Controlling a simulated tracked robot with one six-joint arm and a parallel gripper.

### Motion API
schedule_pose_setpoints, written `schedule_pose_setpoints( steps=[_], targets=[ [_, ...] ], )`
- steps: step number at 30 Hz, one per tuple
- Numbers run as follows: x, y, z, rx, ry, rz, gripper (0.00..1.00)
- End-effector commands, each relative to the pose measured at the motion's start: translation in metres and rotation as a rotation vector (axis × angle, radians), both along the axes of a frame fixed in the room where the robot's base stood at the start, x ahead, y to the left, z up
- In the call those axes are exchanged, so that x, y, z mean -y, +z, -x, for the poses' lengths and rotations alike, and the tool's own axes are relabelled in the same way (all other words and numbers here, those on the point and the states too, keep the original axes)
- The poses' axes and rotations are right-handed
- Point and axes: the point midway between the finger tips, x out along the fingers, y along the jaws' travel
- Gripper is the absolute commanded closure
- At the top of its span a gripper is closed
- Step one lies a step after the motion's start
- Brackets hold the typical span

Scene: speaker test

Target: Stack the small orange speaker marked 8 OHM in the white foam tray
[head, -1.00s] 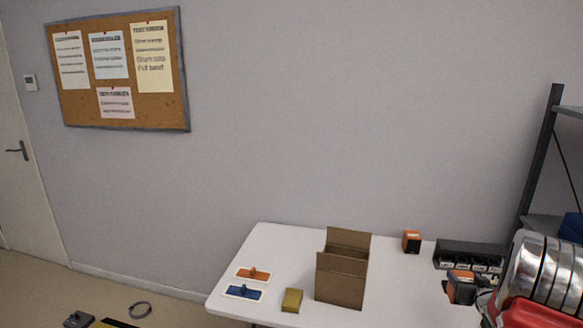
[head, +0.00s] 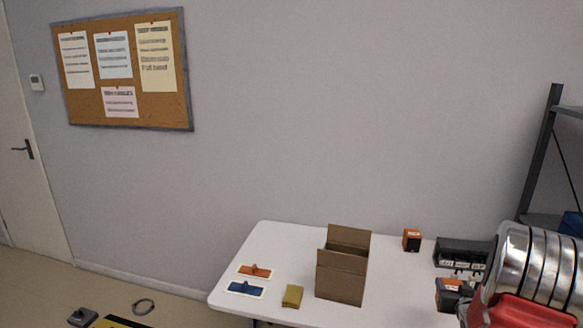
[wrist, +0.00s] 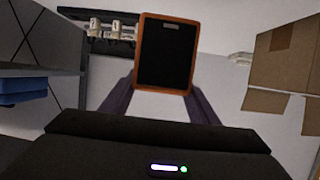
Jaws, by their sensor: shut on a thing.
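In the wrist view, an orange-edged speaker with a black front (wrist: 164,55) stands upright between the two dark fingers of my gripper (wrist: 160,98). The gripper is shut on it. In the head view, the held speaker (head: 453,284) shows at the lower right, above the table's right part and beside my arm. Its marking is too small to read. A second small orange and black speaker (head: 411,240) sits at the back of the table, apart from my gripper. I cannot make out a white foam tray for certain.
An open cardboard box (head: 341,275) stands mid-table, left of my gripper. A black rack (head: 462,250) with pale fittings is at the back right. A shelf stands at right.

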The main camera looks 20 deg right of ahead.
Motion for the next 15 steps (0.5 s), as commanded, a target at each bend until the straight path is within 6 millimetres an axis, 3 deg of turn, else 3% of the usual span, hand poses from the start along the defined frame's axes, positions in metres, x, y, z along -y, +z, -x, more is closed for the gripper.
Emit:
schedule_pose_setpoints(
  steps=[15],
  targets=[
    [-0.148,0.014,-0.063,0.003,0.109,0.001,0.86]
  ],
)
